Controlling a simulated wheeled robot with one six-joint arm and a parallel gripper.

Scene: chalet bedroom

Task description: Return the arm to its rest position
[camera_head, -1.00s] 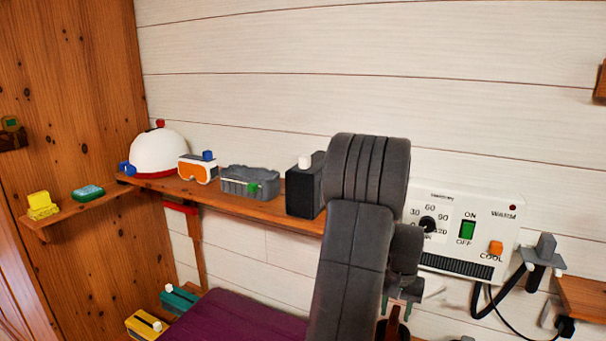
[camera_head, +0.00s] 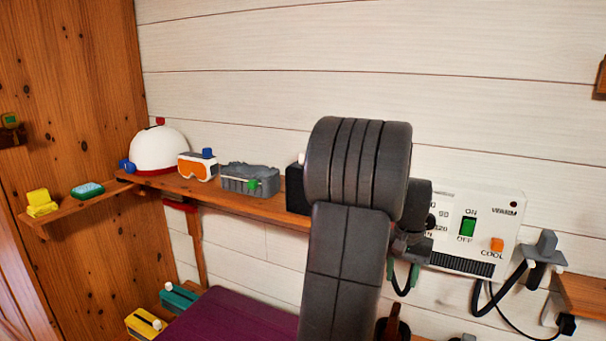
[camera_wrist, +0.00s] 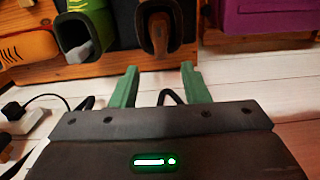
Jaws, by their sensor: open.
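My arm rises at the middle right of the head view, its dark grey rounded joint in front of the shelf and the wall control box (camera_head: 466,228). My gripper (camera_head: 403,274) shows small beside it, green fingers pointing down below the control box's left end. In the wrist view my gripper (camera_wrist: 160,86) has its two green fingers apart, with no object held between them. Part of the control box's dial is hidden behind my arm.
A cabled grey handle (camera_head: 545,247) hangs at right. A purple surface (camera_head: 235,322) lies below.

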